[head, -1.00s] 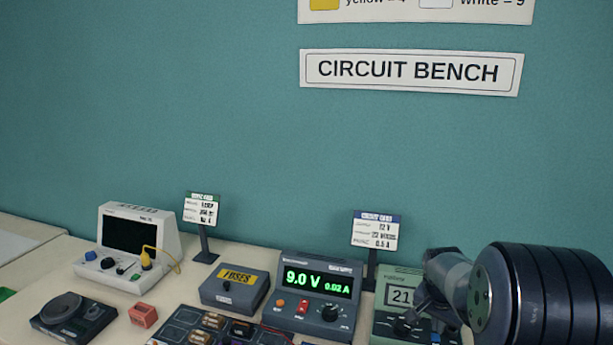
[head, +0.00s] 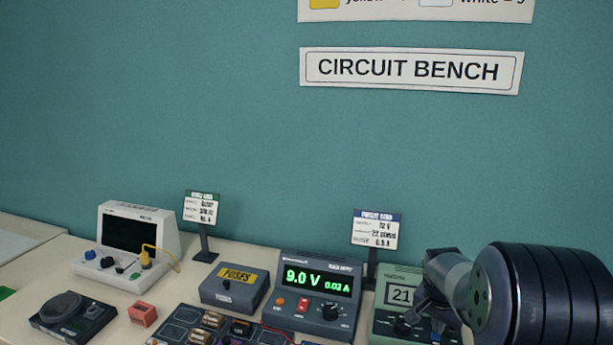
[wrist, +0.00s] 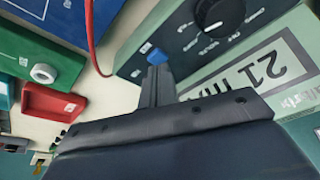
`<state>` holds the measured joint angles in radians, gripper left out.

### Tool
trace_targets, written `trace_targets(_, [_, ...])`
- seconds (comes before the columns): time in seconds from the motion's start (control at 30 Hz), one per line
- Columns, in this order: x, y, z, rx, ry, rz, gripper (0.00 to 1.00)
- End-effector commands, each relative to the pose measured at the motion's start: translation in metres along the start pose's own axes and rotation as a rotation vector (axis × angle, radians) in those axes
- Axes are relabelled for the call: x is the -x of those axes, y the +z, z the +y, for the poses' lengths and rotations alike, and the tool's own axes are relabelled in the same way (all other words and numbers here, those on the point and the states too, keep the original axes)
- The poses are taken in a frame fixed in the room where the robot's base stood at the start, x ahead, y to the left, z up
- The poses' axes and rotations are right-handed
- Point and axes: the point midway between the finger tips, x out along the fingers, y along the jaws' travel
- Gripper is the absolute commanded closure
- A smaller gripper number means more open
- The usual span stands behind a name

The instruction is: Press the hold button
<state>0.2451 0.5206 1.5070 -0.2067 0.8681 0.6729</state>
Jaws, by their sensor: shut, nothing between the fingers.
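The green meter (head: 383,299) stands at the lower right of the head view, its display reading "21". In the wrist view its panel (wrist: 190,50) appears upside down, with a black dial (wrist: 218,14) and a small blue button (wrist: 156,55); I cannot read a hold label there. My gripper (wrist: 157,69) is shut and empty, its fingertips right at the blue button. I cannot tell whether they touch it.
A power supply (head: 318,312) showing 9.0 V stands left of the meter, with a sign (head: 376,230) behind them. The fuses box (head: 234,290), an oscilloscope (head: 139,245) and a circuit board (head: 180,328) are further left. A red tray (wrist: 52,103) and red wire (wrist: 92,40) show in the wrist view.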

Motion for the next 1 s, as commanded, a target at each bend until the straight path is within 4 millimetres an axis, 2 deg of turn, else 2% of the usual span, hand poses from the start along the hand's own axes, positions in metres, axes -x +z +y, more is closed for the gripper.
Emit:
trace_targets(0.8, [-0.0101,0.0032,0.0001,0.0,0.0,0.0,1.0])
trace_targets(1.0, [-0.0048,0.0015,0.0,0.0,0.0,0.0,1.0])
